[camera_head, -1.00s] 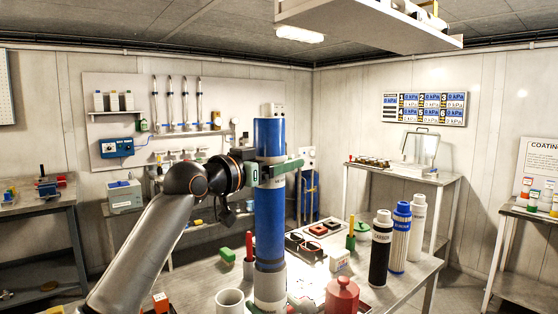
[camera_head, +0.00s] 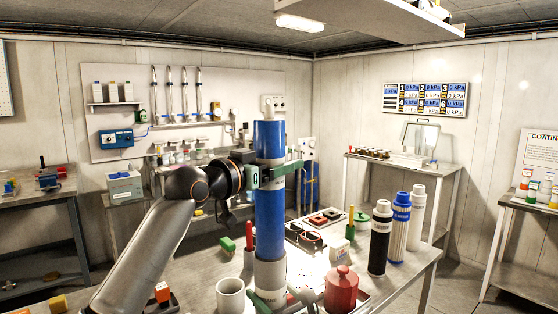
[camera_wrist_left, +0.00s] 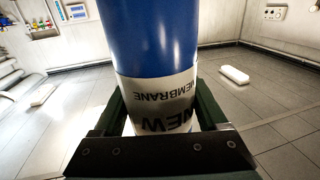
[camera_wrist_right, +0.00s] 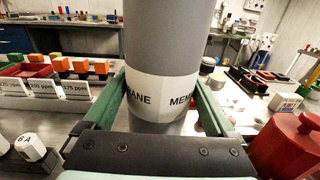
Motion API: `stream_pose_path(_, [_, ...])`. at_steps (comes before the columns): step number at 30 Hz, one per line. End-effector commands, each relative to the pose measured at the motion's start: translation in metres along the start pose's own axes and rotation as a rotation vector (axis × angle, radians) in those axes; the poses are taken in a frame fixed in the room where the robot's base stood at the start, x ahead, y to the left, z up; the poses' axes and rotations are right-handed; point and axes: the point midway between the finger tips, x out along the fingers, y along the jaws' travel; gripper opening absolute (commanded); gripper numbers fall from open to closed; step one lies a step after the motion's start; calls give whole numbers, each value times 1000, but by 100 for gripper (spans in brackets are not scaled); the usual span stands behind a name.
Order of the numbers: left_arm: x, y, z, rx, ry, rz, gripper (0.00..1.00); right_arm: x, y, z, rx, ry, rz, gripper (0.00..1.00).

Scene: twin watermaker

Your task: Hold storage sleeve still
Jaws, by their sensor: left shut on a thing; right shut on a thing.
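A tall blue membrane tube (camera_head: 269,220) stands upright, its lower end meeting a grey storage sleeve (camera_head: 270,274) above the table. My left gripper (camera_head: 277,172) is shut around the upper blue tube. In the left wrist view, its fingers flank the blue tube's white "NEW MEMBRANE" label (camera_wrist_left: 160,95). My right gripper (camera_head: 271,299) is low in the head view, its green fingers around the grey sleeve. In the right wrist view, the sleeve (camera_wrist_right: 168,45) stands between the fingers, with its white label at finger height. Whether the tube's lower end sits inside the sleeve cannot be told.
The table (camera_head: 405,270) holds a red lidded pot (camera_head: 341,290) right of the sleeve and a white cup (camera_head: 231,296) left of it. Black, blue and white cartridges (camera_head: 398,228) stand at the right. Labelled trays with coloured blocks (camera_wrist_right: 60,70) lie left in the right wrist view.

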Motion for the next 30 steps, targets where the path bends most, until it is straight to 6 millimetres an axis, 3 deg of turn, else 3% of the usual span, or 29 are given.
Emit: stream_pose_path(30, [-1, 0, 22, 2, 6, 0, 20, 0, 0, 1, 0, -1, 0, 6])
